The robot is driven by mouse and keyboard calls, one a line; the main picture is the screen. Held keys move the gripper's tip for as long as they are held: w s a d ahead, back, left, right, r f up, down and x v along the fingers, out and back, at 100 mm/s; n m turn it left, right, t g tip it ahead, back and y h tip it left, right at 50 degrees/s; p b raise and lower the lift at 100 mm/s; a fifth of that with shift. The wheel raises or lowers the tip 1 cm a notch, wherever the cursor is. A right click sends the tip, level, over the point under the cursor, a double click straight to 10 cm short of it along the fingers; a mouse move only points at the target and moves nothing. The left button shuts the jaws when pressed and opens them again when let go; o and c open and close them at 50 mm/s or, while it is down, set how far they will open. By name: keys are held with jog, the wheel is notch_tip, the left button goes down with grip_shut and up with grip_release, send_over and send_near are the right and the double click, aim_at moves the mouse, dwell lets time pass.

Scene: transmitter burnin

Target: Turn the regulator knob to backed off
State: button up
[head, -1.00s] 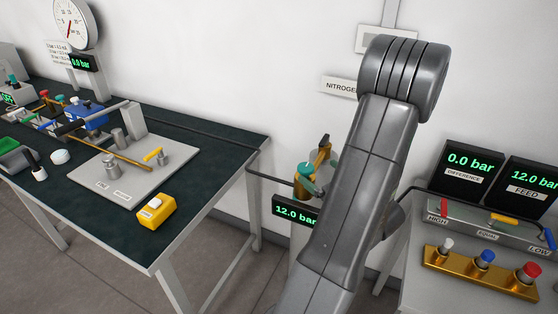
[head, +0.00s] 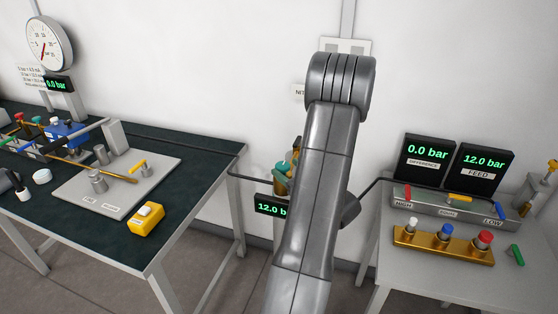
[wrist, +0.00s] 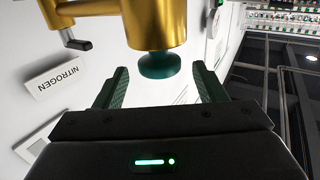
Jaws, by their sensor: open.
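The regulator is a brass body (wrist: 155,22) in the wrist view, with a dark green round knob (wrist: 158,66) on its end facing me. My gripper (wrist: 160,84) is open, with one finger on each side of the knob in the picture. Gaps show between the fingers and the knob, which sits near fingertip level. In the head view, the teal knob (head: 281,168) shows partly beside my arm. My gripper is hidden there behind the arm. The knob's setting cannot be read.
A NITROGEN label (wrist: 58,77) is on the wall. A display (head: 270,207) below the regulator is partly covered by my arm. The left bench (head: 120,235) holds a plate and yellow box. The right table (head: 400,272) holds valves and displays reading 0.0 and 12.0 bar.

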aim_at(278, 163)
jog(key=p+x, duration=0.1)
jog(key=x, duration=0.4)
jog(key=c, duration=0.9)
jog(key=shift+c, duration=0.2)
jog(key=shift+d+f+b, duration=0.1)
jog(key=shift+f+b, duration=0.05)
jog(key=shift+b, duration=0.35)
jog(key=shift+n+g+y+b, duration=0.4)
jog(key=shift+y, duration=0.1)
jog(key=shift+s+n+g+y+b, duration=0.15)
jog(key=shift+n+g+y+b, duration=0.35)
jog(key=shift+n+g+y, duration=0.15)
